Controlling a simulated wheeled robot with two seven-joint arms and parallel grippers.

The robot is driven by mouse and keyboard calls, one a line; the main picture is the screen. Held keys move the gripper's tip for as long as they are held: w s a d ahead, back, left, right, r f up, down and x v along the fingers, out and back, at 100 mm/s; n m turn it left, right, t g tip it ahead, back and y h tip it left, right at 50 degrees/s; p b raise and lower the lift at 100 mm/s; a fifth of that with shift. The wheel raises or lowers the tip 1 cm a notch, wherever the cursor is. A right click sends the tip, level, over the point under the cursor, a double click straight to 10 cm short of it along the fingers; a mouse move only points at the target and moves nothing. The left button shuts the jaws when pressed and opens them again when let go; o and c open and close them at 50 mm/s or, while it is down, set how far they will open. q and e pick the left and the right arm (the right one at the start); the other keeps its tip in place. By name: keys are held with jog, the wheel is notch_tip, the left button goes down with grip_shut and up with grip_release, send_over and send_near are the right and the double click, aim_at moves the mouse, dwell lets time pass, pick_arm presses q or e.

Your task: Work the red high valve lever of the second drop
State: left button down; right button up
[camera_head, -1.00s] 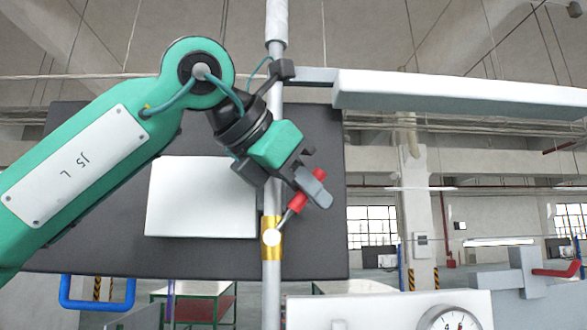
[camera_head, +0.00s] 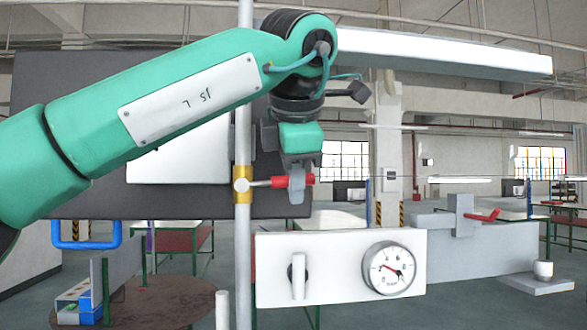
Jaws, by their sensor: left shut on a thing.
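The vertical grey pipe (camera_head: 243,265) carries a brass valve (camera_head: 242,186). Its lever with the red grip (camera_head: 279,182) points right, almost level. My left gripper (camera_head: 297,183) comes from above and is shut on the red grip near its outer end. The grey fingers hide part of the grip. My left arm crosses in front of the pipe above the valve. My right gripper is not in view.
A white panel with a dial gauge (camera_head: 390,268) and a pale knob (camera_head: 298,276) is below the lever. Another red lever (camera_head: 483,216) is on a grey block at right. A dark board (camera_head: 60,130) stands behind the arm. A long white beam (camera_head: 450,53) is overhead.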

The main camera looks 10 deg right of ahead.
pick_arm(q)
jog(key=shift+f+y, duration=0.4)
jog(key=shift+y, duration=0.1)
jog(key=shift+f, duration=0.1)
jog(key=c, duration=1.4)
grip_release()
jog(key=shift+c, duration=0.2)
jog(key=shift+d, duration=0.1)
jog(key=b+v, duration=0.1)
jog(key=v, duration=1.2)
jog(key=shift+s+r+b, duration=0.15)
jog(key=shift+r+b, duration=0.15)
jog(key=shift+r, duration=0.05)
